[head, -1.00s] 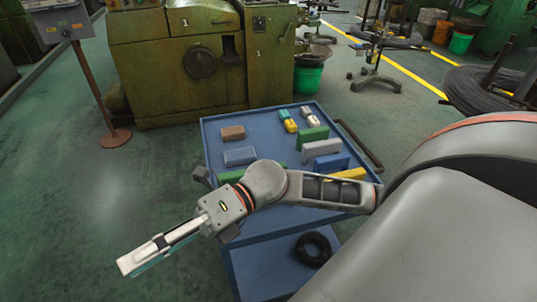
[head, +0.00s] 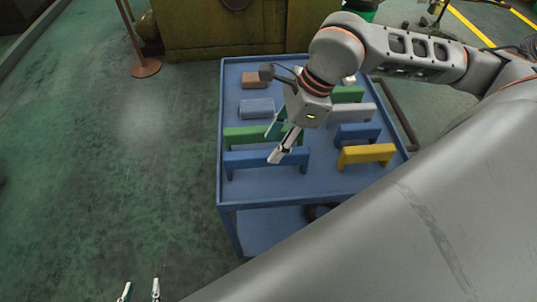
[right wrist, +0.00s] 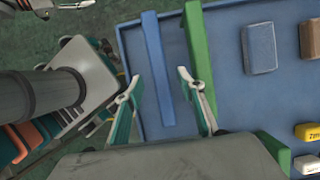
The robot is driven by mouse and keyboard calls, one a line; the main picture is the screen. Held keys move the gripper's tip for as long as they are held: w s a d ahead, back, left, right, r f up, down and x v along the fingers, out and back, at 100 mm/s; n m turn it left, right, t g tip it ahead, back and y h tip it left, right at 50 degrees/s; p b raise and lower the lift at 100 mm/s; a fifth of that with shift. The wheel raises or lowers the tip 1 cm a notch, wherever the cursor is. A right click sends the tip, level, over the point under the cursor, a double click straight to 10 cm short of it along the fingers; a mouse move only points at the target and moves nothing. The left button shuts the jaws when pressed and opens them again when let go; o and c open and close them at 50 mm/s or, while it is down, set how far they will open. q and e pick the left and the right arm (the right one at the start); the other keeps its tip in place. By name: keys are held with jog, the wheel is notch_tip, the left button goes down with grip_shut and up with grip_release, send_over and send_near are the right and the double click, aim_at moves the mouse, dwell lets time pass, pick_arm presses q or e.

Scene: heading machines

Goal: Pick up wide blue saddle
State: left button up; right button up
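The wide blue saddle (head: 247,159) stands on the near left part of the blue cart top, below the wide green saddle in the head view. My right gripper (head: 271,147) is open above its right part, fingers pointing down and left. In the right wrist view the blue saddle (right wrist: 153,50) is a long bar running up the picture, lined up between the two open fingers of my right gripper (right wrist: 158,78). I cannot tell how far above it the fingertips are. Nothing is held. My left gripper (head: 140,291) is open and empty at the bottom left, over the floor.
The wide green saddle (head: 240,136) stands close beside the blue one, near one right finger. A grey-blue block (head: 257,107), a brown block (head: 254,80), a smaller blue saddle (head: 357,133) and a yellow saddle (head: 367,154) share the cart top (head: 320,184).

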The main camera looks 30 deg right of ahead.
aim_at(270, 152)
jog(key=x, duration=0.6)
jog(key=shift+d, duration=0.1)
grip_shut()
